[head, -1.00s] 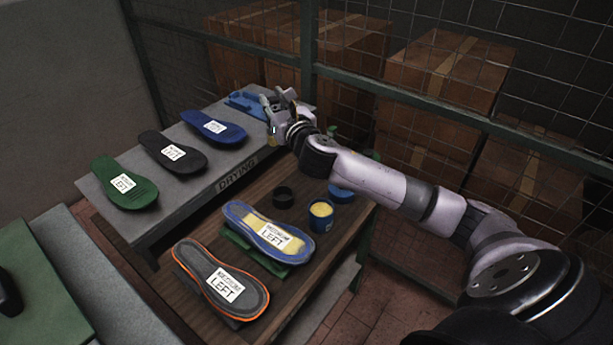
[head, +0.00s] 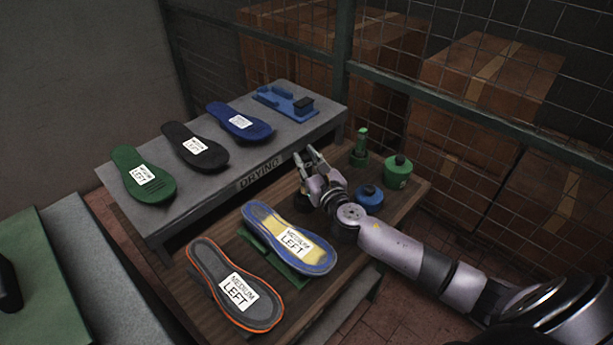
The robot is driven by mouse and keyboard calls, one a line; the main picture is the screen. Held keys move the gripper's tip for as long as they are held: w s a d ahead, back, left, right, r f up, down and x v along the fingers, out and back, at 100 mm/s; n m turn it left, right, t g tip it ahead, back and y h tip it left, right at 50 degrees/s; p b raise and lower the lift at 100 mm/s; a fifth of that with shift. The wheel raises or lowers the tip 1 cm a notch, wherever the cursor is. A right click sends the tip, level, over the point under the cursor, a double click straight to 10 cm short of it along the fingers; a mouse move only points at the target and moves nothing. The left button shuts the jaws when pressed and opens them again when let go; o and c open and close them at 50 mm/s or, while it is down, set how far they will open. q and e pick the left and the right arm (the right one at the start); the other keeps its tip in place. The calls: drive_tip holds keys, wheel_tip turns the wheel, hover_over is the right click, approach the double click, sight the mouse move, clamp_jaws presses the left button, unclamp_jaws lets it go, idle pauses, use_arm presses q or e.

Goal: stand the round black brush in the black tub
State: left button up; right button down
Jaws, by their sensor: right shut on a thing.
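My right gripper (head: 311,152) is over the wooden bench just in front of the drying shelf. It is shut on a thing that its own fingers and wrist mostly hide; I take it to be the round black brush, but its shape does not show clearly. The black tub is largely hidden behind the gripper; a small dark patch shows just below the fingers, and I cannot tell whether it is tub or brush. I cannot tell whether the brush touches the tub. My left gripper is out of view.
The drying shelf (head: 215,188) holds green, black and blue insoles and a blue rack (head: 285,101) with a black block. Two insoles (head: 290,238) lie on the bench's near part.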

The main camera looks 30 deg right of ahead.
drive_tip(key=shift+f, duration=0.4)
wheel_tip(320, 180, down, 4)
drive_tip(key=shift+r+b, duration=0.2)
drive_tip(key=shift+b, duration=0.6)
drive_tip(key=shift+f, duration=0.2)
drive_tip(key=shift+f, duration=0.25)
drive_tip(key=c, duration=1.4)
unclamp_jaws()
drive_tip(key=shift+r, duration=0.1)
